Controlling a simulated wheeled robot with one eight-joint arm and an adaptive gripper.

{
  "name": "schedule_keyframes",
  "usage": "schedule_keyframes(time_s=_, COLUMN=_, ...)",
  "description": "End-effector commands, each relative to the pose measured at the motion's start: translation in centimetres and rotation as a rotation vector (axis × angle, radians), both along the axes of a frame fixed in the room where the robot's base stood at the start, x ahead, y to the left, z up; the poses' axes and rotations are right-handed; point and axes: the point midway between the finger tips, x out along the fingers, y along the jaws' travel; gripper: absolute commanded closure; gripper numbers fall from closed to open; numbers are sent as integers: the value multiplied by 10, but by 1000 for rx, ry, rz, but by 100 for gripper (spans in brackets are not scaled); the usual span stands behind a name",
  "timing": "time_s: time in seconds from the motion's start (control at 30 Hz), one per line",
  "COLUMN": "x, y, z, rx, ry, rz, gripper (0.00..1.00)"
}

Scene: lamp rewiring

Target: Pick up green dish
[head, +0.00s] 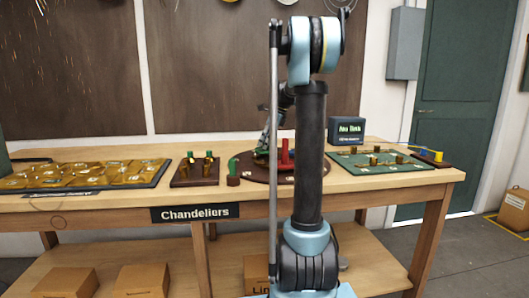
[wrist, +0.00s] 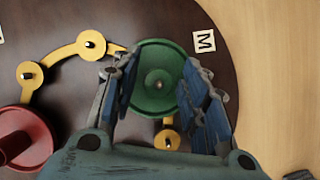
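The green dish (wrist: 152,96) is round with a small knob or pin at its centre. It lies on a dark round board (wrist: 60,20), which shows in the head view (head: 262,170) too. In the wrist view my gripper (wrist: 162,70) is open, with one finger on the left of the dish and one on the right. The fingers overlap the dish's sides in the picture; I cannot tell whether they touch it. In the head view the gripper is mostly hidden behind my arm, and the dish is hard to make out.
Beside the dish are a red dish (wrist: 32,140) with a post and a yellow curved link (wrist: 62,52). An "M" tile (wrist: 204,41) lies close by on the right. A holder (head: 195,175) with green-topped parts, a tray of brass pieces (head: 85,176) and a green board (head: 380,163) share the table.

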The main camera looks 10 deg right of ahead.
Motion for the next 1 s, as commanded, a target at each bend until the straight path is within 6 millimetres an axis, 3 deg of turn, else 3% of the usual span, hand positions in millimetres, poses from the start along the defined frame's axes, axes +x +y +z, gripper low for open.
schedule_keyframes(time_s=0.03, x=0, y=0, z=0, rx=0, ry=0, rz=0, gripper=78)
schedule_keyframes(time_s=0.13, x=0, y=0, z=0, rx=0, ry=0, rz=0, gripper=100)
schedule_keyframes(time_s=0.57, x=0, y=2, z=5, rx=0, ry=0, rz=2, gripper=100)
schedule_keyframes(time_s=1.0, x=0, y=2, z=74, rx=0, ry=0, rz=2, gripper=100)
